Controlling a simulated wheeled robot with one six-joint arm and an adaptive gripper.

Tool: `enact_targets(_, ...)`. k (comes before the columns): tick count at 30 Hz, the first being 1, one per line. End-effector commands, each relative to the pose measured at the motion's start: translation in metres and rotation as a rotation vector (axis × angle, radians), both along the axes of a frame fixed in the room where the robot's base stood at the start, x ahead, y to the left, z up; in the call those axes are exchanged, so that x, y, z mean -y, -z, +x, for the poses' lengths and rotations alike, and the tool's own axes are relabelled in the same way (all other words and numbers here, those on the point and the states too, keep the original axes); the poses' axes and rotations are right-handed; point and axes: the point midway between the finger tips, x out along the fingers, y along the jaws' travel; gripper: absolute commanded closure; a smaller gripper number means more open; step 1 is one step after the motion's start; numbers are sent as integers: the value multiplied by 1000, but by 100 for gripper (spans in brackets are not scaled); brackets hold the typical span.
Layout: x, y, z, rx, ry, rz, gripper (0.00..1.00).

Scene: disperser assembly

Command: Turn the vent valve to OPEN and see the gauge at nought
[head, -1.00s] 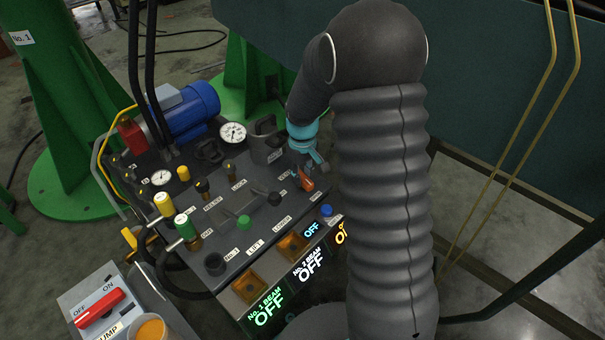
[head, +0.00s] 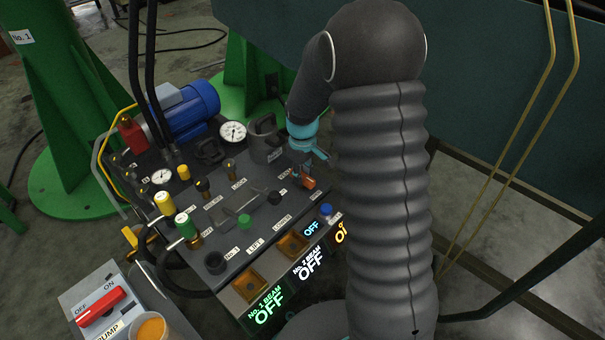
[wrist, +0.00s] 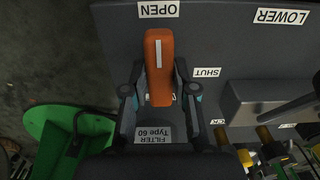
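The vent valve's orange handle (wrist: 159,65) is in the middle of the wrist view. Its white-striped end points at the OPEN label (wrist: 158,10); the SHUT label (wrist: 207,73) is off to its right. My gripper (wrist: 160,92) straddles the handle, one finger on each side, with narrow gaps showing, so it looks open. In the head view my gripper (head: 313,158) is at the panel's right edge, just above the orange handle (head: 308,183). A large white gauge (head: 232,132) and a smaller one (head: 162,177) face up; their needles are too small to read.
Other valves and levers stand close by on the panel, such as a green-knobbed lever (head: 244,221) and a black knob (head: 274,198). A grey filter body (head: 265,140) stands left of my gripper. A red pump switch (head: 100,306) is at lower left.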

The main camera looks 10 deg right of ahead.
Motion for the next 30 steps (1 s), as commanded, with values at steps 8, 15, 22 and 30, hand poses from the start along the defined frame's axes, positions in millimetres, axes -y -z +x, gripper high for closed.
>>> enact_targets(8,0,0,1,2,-1,0,48)
enact_targets(15,1,-6,1,3,1,-1,48)
enact_targets(22,0,-43,2,6,-1,0,48)
enact_targets(30,-1,-94,1,5,-1,0,48)
